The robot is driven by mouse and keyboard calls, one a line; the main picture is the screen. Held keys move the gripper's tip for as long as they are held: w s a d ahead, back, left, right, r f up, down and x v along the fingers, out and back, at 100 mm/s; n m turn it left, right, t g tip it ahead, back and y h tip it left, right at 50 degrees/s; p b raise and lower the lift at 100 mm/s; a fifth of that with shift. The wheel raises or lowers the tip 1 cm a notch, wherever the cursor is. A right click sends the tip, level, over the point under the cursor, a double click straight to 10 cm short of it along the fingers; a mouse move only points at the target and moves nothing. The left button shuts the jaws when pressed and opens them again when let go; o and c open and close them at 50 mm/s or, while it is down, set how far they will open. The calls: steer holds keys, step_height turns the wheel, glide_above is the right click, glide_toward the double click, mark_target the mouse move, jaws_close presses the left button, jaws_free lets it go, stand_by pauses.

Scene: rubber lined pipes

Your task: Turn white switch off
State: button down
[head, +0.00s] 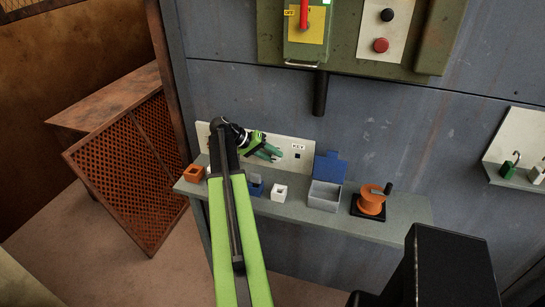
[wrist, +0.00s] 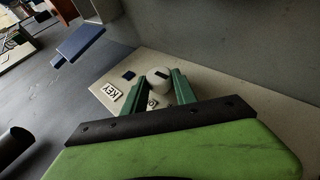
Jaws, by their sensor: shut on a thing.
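The white switch (wrist: 159,76) is a round white knob with a dark mark on its face, on a pale panel (wrist: 108,75) in the wrist view. My gripper (wrist: 158,84) has its green fingers on either side of the knob and is shut on it. In the head view my gripper (head: 268,152) reaches the pale panel (head: 291,158) on the wall, and my gripper and arm hide the knob there. A KEY label (head: 298,146) shows on the panel. Another label by the fingers is partly hidden.
Below the panel, a grey shelf (head: 320,219) holds an orange box (head: 194,173), a white box (head: 279,192), a grey box with blue lid (head: 325,195) and an orange crank wheel (head: 371,202). Above hangs a green board with a red lever (head: 303,14). Padlocks stand at right.

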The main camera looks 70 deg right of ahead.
steer(key=shift+a, duration=0.1)
steer(key=c, duration=1)
jaws_free()
steer(key=shift+w+r+p, duration=0.15)
steer(key=shift+r+p, duration=0.15)
steer(key=shift+p, duration=0.05)
steer(key=p+v, duration=1)
steer(key=v, duration=0.6)
steer(key=shift+w+a+r, duration=0.15)
steer(key=shift+w+a, duration=0.1)
steer(key=shift+a, duration=0.05)
